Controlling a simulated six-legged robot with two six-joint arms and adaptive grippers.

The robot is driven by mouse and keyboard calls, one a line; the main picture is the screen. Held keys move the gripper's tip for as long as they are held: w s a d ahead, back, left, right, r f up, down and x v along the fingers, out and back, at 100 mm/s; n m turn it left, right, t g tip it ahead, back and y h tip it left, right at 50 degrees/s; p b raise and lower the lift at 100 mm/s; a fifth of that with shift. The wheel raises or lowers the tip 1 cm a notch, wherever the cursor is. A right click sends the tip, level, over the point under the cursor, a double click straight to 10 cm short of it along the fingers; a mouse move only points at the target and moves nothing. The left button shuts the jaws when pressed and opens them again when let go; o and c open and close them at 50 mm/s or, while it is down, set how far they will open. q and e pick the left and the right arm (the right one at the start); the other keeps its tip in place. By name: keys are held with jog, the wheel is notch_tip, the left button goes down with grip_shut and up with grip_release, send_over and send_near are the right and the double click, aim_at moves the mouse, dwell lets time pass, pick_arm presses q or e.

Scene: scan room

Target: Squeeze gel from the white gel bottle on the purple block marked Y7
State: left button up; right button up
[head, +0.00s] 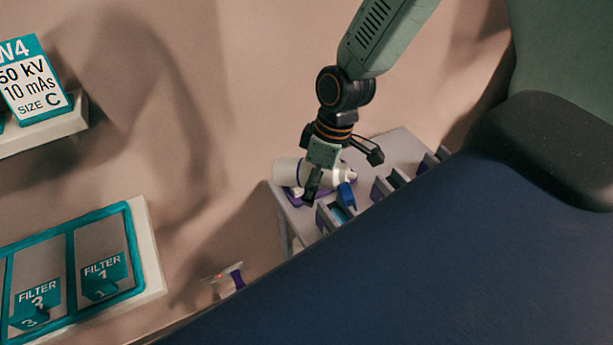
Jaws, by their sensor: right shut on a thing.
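The white gel bottle (287,172) lies on its side over the grey side table, its nozzle end pointing right. My right gripper (341,177) comes down from above with its fingers on either side of the bottle and is shut on it. I cannot tell whether the bottle touches the table. A purple piece (294,199) shows beneath the bottle, partly hidden. A small purple and white item (237,279) shows lower down, left of the table. No Y7 mark is readable, so I cannot tell which is the block. My left gripper is not in view.
The grey side table (398,143) holds several dark slotted holders (382,188) and a blue piece (347,196). A large dark blue padded surface (430,260) fills the lower right. Teal filter panels (130,245) and a W4 sign (35,85) are on the left.

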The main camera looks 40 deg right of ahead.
aim_at(353, 176)
jog(key=shift+s+d+r+g+h+p, duration=0.6)
jog(key=shift+s+d+g+p, duration=0.1)
jog(key=shift+d+g+p, duration=0.1)
jog(key=shift+s+d+r+g+h, duration=0.2)
jog(key=shift+s+d+g+h, duration=0.15)
jog(key=shift+s+g+h, duration=0.2)
jog(key=shift+s+d+r+g+h, duration=0.15)
jog(key=shift+s+d+g+h, duration=0.15)
jog(key=shift+s+g+h, duration=0.25)
jog(key=r+g+p, duration=0.1)
jog(key=r+p, duration=0.1)
jog(key=s+d+r+g+h+p, duration=0.1)
jog(key=r+p, duration=0.1)
jog(key=r+g+h+p, duration=0.1)
jog(key=r+p, duration=0.1)
jog(key=shift+s+d+m, duration=0.3)
jog(key=shift+s+m, duration=0.05)
jog(key=shift+m, duration=0.05)
notch_tip(353, 176, up, 8)
jog(key=s+d+g+h+p, duration=0.1)
jog(key=s+g+h+p, duration=0.1)
jog(key=g, duration=0.3)
jog(key=shift+s+d+m+h+p, duration=0.3)
jog(key=shift+d+m+h+p, duration=0.1)
jog(key=shift+h+p, duration=0.35)
jog(key=shift+d+f, duration=0.1)
